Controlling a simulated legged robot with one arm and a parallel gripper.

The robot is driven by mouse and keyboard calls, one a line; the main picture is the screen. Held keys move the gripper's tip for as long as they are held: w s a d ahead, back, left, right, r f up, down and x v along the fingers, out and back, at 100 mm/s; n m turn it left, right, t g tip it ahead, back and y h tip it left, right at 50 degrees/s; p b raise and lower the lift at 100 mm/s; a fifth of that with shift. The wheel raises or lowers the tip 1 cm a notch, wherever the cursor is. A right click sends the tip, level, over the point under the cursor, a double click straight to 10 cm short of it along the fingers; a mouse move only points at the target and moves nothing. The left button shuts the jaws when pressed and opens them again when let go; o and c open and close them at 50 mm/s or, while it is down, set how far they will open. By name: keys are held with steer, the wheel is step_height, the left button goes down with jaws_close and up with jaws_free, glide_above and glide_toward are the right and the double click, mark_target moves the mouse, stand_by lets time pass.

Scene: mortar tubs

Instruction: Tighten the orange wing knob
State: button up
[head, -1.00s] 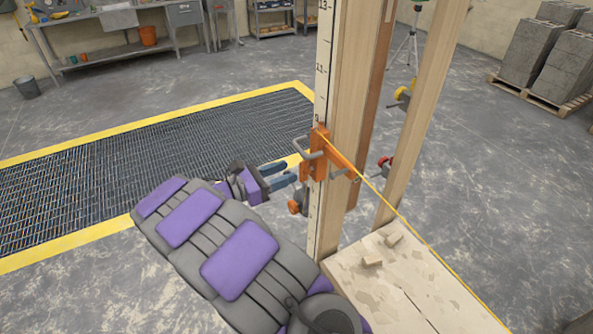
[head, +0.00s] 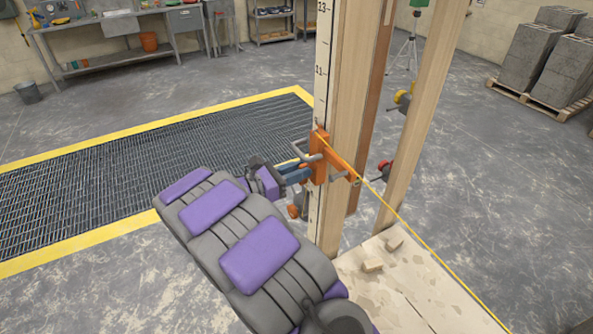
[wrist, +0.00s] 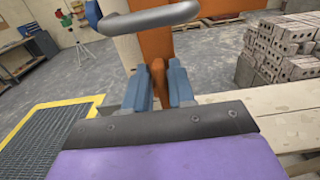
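The orange wing knob (wrist: 158,82) shows in the wrist view between my two blue fingertips, below a grey bar handle. My gripper (wrist: 160,88) has a finger on each side of the knob, with little or no gap, and appears shut on it. In the head view my gripper (head: 304,172) reaches the left side of the orange clamp bracket (head: 319,160) on the marked wooden post (head: 324,85). The knob's grasped part is hidden by the fingers there. A second orange knob (head: 294,211) sits lower on the post.
A yellow line (head: 430,246) runs from the bracket over the pale board (head: 400,285), which carries small chips. A second wooden post (head: 428,110) stands to the right. Yellow-edged floor grating (head: 150,170) lies left. Blocks (wrist: 278,50) are stacked at right in the wrist view.

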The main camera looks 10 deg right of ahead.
jaws_close()
